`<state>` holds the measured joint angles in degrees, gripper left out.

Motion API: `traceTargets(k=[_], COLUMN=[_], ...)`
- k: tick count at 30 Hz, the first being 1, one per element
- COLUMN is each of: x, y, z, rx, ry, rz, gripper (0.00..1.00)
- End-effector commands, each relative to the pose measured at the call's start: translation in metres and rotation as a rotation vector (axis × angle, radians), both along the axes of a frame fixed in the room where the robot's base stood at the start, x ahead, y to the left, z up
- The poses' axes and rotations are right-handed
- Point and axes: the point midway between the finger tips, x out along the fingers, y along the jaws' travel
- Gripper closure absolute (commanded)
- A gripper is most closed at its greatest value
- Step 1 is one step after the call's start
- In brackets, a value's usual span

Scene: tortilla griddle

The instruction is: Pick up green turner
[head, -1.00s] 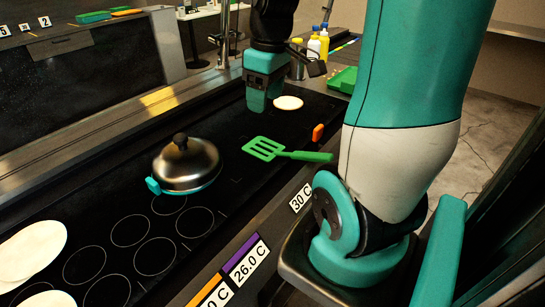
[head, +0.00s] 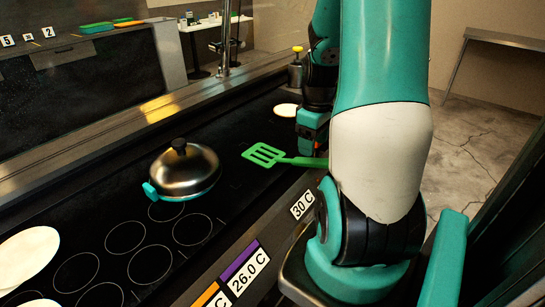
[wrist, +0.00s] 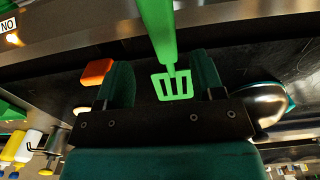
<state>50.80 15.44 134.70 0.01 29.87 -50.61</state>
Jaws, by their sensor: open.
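The green turner (head: 268,155) lies on the dark griddle near its front edge in the head view. Its slotted head points left, and its handle runs right, partly hidden behind my arm. My gripper (head: 312,148) is just behind and above the handle. In the wrist view, my gripper (wrist: 164,78) is open and empty, with its two fingers apart. The turner (wrist: 157,30) shows between and beyond the fingers there, its handle reaching the top edge. I cannot tell the exact gap between fingers and handle.
A domed metal lid (head: 184,168) with a teal-handled base stands left of the turner. A flat tortilla (head: 286,110) lies behind my gripper, and another (head: 25,258) lies at the far left. An orange block (wrist: 97,72) is beside one finger. The griddle between lid and turner is clear.

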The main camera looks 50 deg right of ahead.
Motion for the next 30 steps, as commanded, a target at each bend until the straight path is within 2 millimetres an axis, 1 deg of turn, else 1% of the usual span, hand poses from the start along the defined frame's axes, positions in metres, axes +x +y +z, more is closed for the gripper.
traceTargets(k=[5, 9, 13, 16, 22, 23, 24, 26, 27, 29, 30], x=[-0.001, -0.004, -0.004, -0.004, -0.004, -0.004, -0.004, -0.004, -0.004, -0.004, -0.004], y=[0.002, 0.005, 0.005, 0.005, 0.004, 0.004, 0.004, 0.004, 0.004, 0.004, 0.004], z=[-0.013, -0.035, -0.052, -0.056, -0.056, -0.056, -0.056, -0.056, -0.056, -0.056, -0.056], rx=[0.003, 0.005, 0.002, 0.001, 0.000, 0.000, 0.000, 0.000, 0.000, 0.000, 0.000], ry=[0.002, 0.003, 0.002, 0.000, -0.001, -0.001, 0.000, 0.000, -0.001, -0.001, 0.000], rz=[0.000, 0.000, 0.000, 0.000, 0.000, 0.000, 0.000, 0.000, 0.000, 0.000, 0.000], gripper=[0.38, 0.38, 0.38, 0.38, 0.38, 0.45, 0.54, 0.68, 0.77, 0.91, 0.91])
